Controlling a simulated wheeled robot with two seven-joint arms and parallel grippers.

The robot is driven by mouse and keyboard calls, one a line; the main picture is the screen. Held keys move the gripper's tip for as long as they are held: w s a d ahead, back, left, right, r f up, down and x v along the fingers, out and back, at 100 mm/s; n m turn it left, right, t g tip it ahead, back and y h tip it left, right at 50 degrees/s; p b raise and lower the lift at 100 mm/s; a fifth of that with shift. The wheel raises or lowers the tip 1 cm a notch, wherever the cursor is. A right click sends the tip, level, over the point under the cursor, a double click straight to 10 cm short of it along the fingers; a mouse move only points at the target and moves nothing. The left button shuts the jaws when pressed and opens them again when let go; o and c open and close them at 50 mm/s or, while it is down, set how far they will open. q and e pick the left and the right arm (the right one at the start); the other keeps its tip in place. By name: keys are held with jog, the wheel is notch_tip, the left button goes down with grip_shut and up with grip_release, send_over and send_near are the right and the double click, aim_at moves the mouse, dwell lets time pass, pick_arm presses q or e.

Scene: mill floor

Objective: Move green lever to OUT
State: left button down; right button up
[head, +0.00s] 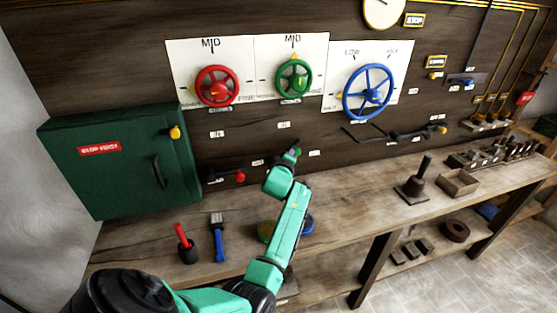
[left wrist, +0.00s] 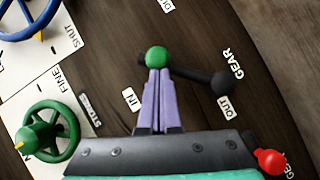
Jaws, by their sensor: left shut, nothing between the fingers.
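The green lever shows in the left wrist view as a dark arm (left wrist: 190,71) with a green ball knob (left wrist: 157,57). Its arm runs from a dark round hub (left wrist: 221,83) by the GEAR label to the knob, on the side of the IN label (left wrist: 130,98). The OUT label (left wrist: 228,105) lies beside the hub. My left gripper (left wrist: 158,76) is shut and empty, its purple fingertips right at the knob; I cannot tell whether they touch. In the head view my left gripper (head: 288,156) is at the wall panel and largely covers the lever. My right gripper is not in view.
A red-knobbed lever (head: 240,176) is on the wall to the left. Red (head: 217,86), green (head: 294,78) and blue (head: 368,93) handwheels are above. A green cabinet (head: 120,160) stands left.

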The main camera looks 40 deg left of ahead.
pick_arm(q)
jog(key=w+d+f+m+g+y+b, duration=0.1)
jog(key=w+d+f+m+g+b, duration=0.1)
jog(key=b, duration=0.6)
notch_tip(320, 180, down, 3)
jog(key=w+m+g, duration=0.1)
jog(key=m+g, duration=0.1)
jog(key=m, duration=0.1)
jog(key=shift+w, duration=0.4)
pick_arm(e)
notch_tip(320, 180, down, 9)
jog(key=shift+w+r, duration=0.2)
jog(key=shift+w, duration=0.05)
pick_arm(q)
jog(key=shift+d+f+g, duration=0.15)
jog(key=shift+g, duration=0.15)
